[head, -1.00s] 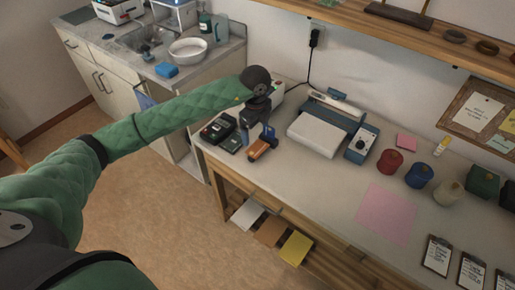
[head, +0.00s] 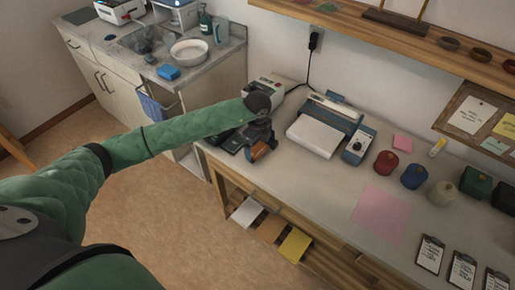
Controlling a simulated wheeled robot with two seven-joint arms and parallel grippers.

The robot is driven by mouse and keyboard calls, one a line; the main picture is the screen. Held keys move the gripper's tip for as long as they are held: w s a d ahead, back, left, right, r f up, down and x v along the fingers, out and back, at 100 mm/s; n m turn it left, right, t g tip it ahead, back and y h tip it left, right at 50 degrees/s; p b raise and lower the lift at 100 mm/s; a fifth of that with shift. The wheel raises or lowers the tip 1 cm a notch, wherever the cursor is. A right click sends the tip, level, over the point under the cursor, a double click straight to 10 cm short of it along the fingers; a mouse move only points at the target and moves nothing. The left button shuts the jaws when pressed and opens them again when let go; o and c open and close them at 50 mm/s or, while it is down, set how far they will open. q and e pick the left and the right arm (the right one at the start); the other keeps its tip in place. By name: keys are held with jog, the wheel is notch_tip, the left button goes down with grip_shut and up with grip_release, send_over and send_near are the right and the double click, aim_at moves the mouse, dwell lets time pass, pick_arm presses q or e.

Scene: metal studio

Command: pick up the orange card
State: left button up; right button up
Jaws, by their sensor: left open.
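A small orange piece (head: 261,151), which looks like the orange card, is at the near left edge of the worktable, partly hidden by my gripper. My left gripper (head: 263,140) is open, pointing down right over it. Its dark fingers overlap the piece in the head view, and I cannot tell whether they touch it. An orange-brown sheet (head: 271,230) also lies between a white and a yellow sheet on the shelf under the table. My right gripper is not in view.
A dark device (head: 232,142) lies beside the gripper, partly behind my arm. A pale machine (head: 264,90) is behind, and a white-and-blue machine (head: 318,133) stands to the right. A pink sheet (head: 381,214) and several spools are farther right.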

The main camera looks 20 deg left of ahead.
pick_arm(q)
jog(key=shift+c, duration=0.4)
jog(key=c, duration=0.6)
jog(key=shift+c, duration=0.2)
